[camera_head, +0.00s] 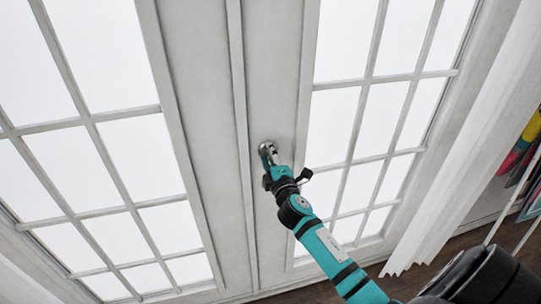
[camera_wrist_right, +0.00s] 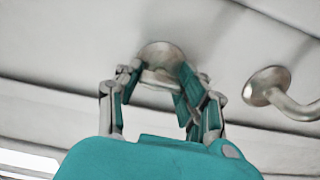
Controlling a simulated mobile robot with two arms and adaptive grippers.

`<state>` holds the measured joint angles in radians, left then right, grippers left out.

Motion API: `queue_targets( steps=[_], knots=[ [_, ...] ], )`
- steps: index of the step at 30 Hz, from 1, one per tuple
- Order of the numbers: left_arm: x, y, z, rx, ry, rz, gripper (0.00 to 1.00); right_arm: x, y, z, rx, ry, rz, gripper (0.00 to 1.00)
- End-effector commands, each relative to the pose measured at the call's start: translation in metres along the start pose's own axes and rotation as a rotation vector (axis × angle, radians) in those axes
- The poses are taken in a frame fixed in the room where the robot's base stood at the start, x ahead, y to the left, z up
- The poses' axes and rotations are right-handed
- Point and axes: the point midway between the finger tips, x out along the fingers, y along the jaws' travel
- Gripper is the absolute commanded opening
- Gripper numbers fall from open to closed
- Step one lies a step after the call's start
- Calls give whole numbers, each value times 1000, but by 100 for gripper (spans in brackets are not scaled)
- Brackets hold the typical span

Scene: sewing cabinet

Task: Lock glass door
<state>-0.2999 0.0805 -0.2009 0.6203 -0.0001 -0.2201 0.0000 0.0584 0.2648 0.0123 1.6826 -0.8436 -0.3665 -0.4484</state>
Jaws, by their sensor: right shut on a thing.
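The glass door (camera_head: 205,95) is a white double door with gridded panes, and its two leaves meet at a seam in the middle. My right gripper (camera_head: 267,152) is at the right leaf, close to the seam. In the right wrist view, the right gripper (camera_wrist_right: 160,92) has its fingers around a round metal lock knob (camera_wrist_right: 160,56) on the door and is shut on it. A curved metal door handle (camera_wrist_right: 266,86) is apart from the fingers, to the right in that view. In the head view the gripper mostly hides the knob. My left gripper is not in view.
A white curtain (camera_head: 462,140) hangs to the right of the door. Colourful items (camera_head: 520,150) show at the far right edge, above a dark wooden floor (camera_head: 440,258). The left leaf is clear of my arm.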

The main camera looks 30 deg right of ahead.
Motion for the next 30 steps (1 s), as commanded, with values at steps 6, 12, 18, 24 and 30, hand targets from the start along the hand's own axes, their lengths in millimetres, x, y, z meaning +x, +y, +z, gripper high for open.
queue_targets(
  steps=[6, 12, 18, 24, 30],
  knots=[
    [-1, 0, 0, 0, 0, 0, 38, 0, -2, 0, -47, 1, -3, 7],
    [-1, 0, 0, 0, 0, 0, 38, 0, -2, 0, -58, 1, -3, 7],
    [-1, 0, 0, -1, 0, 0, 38, 0, -2, 0, -58, 1, -3, 7],
    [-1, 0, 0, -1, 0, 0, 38, 0, -2, 0, -57, 1, -3, 57],
    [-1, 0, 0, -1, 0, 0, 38, 0, -1, 0, -55, 0, -2, 63]
  ],
)
